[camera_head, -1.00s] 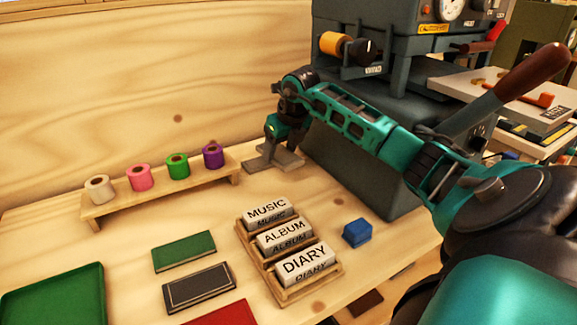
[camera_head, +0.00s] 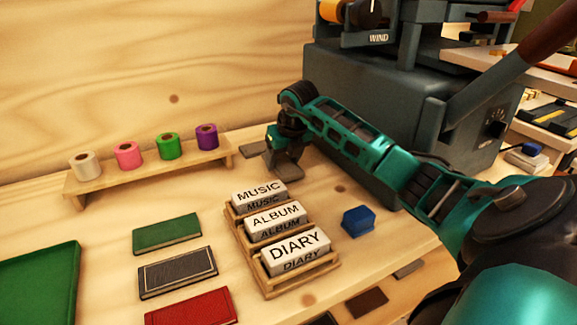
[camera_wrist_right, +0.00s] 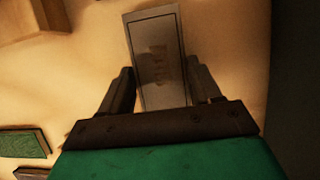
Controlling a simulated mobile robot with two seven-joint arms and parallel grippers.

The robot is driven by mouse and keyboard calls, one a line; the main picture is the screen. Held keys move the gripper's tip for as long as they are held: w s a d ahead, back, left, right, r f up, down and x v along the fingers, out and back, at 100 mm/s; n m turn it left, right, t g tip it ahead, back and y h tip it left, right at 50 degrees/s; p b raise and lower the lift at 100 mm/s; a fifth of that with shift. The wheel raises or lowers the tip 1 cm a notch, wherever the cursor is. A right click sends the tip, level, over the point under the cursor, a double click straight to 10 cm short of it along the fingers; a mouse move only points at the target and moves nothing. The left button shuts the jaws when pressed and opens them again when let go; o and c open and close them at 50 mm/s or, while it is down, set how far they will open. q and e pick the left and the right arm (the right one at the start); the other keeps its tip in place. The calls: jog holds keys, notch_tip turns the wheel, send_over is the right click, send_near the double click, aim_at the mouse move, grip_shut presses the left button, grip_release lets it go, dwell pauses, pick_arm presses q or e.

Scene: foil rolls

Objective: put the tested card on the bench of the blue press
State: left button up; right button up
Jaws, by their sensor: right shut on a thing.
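My right gripper (camera_head: 285,160) is shut on a grey card with a thin border and a faint embossed mark. The card shows best in the right wrist view (camera_wrist_right: 157,58), sticking out between the two fingers (camera_wrist_right: 160,88). In the head view only a small dark piece of it (camera_head: 253,149) shows beside the fingers, above the bench top near the shelf's right end. The dark blue-grey press (camera_head: 385,70) with a WIND knob stands right of and behind the gripper. The press's bench cannot be made out. My left gripper is out of view.
A low wooden shelf (camera_head: 150,180) holds foil rolls at the left. A wooden rack (camera_head: 272,292) with MUSIC, ALBUM and DIARY blocks stands in front of the gripper. A blue block (camera_head: 358,221), several booklets and a green tray (camera_head: 40,290) lie on the bench top.

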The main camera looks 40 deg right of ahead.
jog(key=shift+f, duration=0.6)
jog(key=shift+d, duration=0.1)
jog(key=shift+r, duration=0.1)
jog(key=o, duration=1.1)
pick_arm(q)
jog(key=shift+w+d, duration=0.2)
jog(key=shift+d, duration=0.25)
